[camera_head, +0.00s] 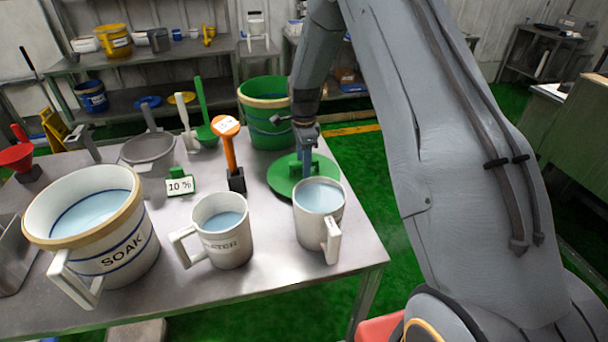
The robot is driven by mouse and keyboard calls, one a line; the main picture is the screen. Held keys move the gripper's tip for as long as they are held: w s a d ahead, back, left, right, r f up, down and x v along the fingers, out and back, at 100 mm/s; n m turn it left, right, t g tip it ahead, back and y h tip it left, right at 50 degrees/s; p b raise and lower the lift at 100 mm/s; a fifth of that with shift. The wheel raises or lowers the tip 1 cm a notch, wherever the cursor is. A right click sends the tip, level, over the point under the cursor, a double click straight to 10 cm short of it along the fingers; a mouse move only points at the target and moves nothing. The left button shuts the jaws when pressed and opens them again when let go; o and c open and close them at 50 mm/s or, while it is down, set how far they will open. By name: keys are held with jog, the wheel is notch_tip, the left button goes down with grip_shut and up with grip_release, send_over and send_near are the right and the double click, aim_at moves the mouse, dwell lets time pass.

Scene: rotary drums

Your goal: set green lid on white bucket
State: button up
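The green lid (283,183) is a flat round disc with a raised handle, at the right part of the steel table, behind the right white jug. I cannot tell whether it rests on the table or is slightly above it. My gripper (306,160) points down at the lid's handle. Its fingertips are small and partly hidden, so I cannot tell whether they are closed on the handle. The large white bucket (115,240), marked SOAK, stands at the table's left front. It has a tan rim, is uncovered and holds pale blue liquid.
Two white jugs with liquid, the left (228,245) and the right (318,225), stand along the front edge. An orange-handled tool (230,155), a 10% sign (180,186) and a grey pan (150,150) stand behind.

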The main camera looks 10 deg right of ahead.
jog(key=shift+f, duration=0.25)
dwell(0.3)
grip_shut()
